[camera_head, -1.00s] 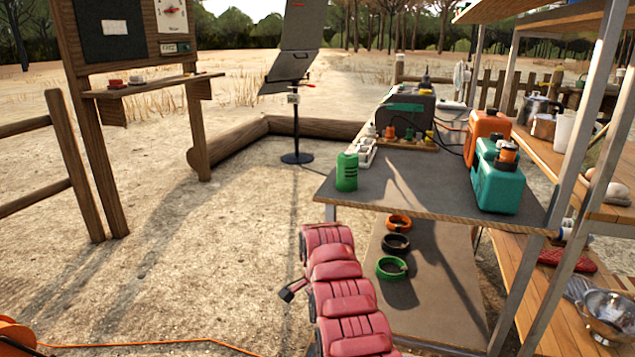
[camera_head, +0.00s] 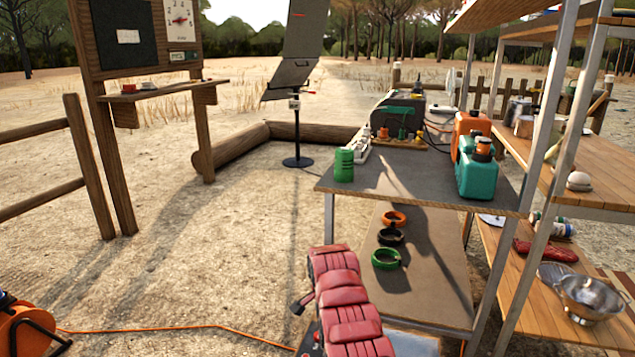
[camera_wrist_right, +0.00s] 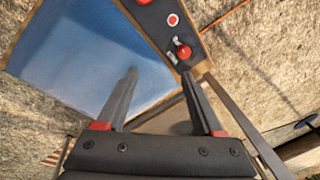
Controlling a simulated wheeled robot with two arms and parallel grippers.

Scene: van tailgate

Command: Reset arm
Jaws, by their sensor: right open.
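My right gripper (camera_wrist_right: 160,82) shows in the right wrist view. Its two dark fingers stand apart with nothing between them. A smooth bluish panel (camera_wrist_right: 85,50) lies beyond the fingers, toward the left. A dark control strip (camera_wrist_right: 165,28) with a red knob (camera_wrist_right: 183,52) and a red button borders the panel, beyond the fingertips. The fingers appear apart from the panel, though the exact gap cannot be told. Neither gripper can be made out in the head view. My left gripper is in neither view.
A grey worktable (camera_head: 400,182) bears a green can (camera_head: 344,165), a teal canister (camera_head: 477,178) and an orange one. Its lower shelf (camera_head: 430,270) holds several rings. Wooden shelving (camera_head: 530,270) stands at right. An orange cable (camera_head: 150,330) crosses open sandy ground at left.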

